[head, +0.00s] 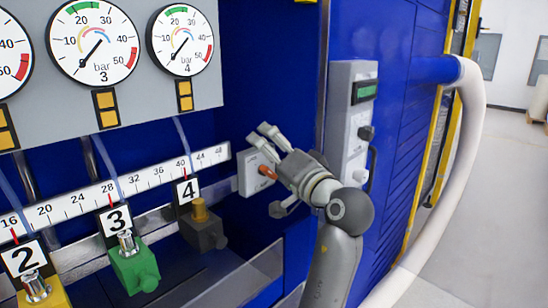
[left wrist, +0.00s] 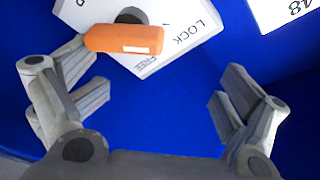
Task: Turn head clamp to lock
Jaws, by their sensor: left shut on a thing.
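The head clamp is an orange lever (head: 267,172) on a white square plate (head: 248,184) on the blue wall. The left wrist view shows the orange lever (left wrist: 125,40) and the plate (left wrist: 185,38) with the words LOCK and FREE. The lever lies across the plate and its free end points towards the right of that view. My right gripper is not in view.
A control box with a green display (head: 352,125) stands right of my gripper. A numbered scale (head: 115,190) and a clear panel (head: 240,278) are to the left. Coloured clamps, one green (head: 134,268), sit below the scale. A pale hose (head: 470,110) hangs at right.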

